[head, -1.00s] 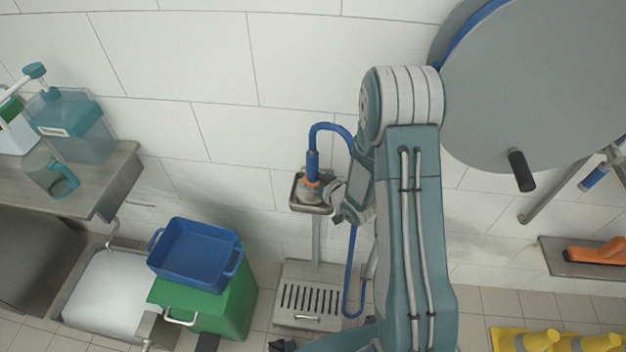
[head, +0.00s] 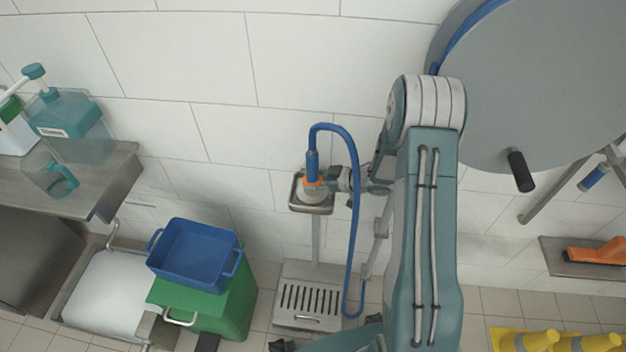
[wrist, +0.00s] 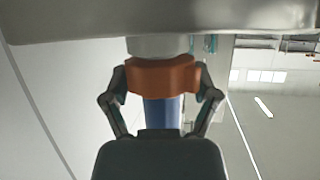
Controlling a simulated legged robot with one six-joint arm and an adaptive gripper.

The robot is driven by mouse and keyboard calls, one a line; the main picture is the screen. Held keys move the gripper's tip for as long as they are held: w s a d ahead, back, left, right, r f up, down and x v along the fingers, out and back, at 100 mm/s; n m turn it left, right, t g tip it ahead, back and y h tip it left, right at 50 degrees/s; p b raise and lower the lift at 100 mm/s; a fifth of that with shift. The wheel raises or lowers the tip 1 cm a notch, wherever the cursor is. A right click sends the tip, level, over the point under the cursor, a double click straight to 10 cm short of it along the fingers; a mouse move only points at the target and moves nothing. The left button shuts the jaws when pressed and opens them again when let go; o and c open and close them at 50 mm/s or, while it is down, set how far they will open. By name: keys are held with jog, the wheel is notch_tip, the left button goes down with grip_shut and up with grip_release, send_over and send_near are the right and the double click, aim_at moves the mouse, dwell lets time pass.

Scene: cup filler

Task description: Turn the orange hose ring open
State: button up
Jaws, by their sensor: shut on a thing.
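The orange hose ring (head: 313,183) sits at the lower end of the blue hose (head: 354,215), above a small grey tray on a stand. In the wrist view the orange ring (wrist: 163,76) is between my two fingers, with the blue hose end (wrist: 162,112) on the near side of it and a pale fitting (wrist: 158,45) beyond. My gripper (wrist: 162,82) is shut on the ring, one finger on each side. In the head view my gripper (head: 333,180) reaches the ring from the right, and its fingertips are small and partly hidden there.
The small tray (head: 328,209) stands close under the ring. The hose loops down beside my arm to a grey grated base (head: 310,318). A blue bin (head: 198,255) on a green box (head: 232,306) stands left. A large grey disc (head: 540,80) is at upper right.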

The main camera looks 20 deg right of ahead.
aim_at(312, 153)
jog(key=n+g+y, duration=0.1)
jog(key=n+g, duration=0.1)
jog(key=n+g+y, duration=0.1)
jog(key=n+g, duration=0.2)
jog(key=shift+f+g, duration=0.1)
jog(key=shift+g, duration=0.2)
jog(key=shift+n+g, duration=0.3)
jog(key=o, duration=1)
jog(key=shift+a, duration=0.1)
notch_tip(312, 153, up, 10)
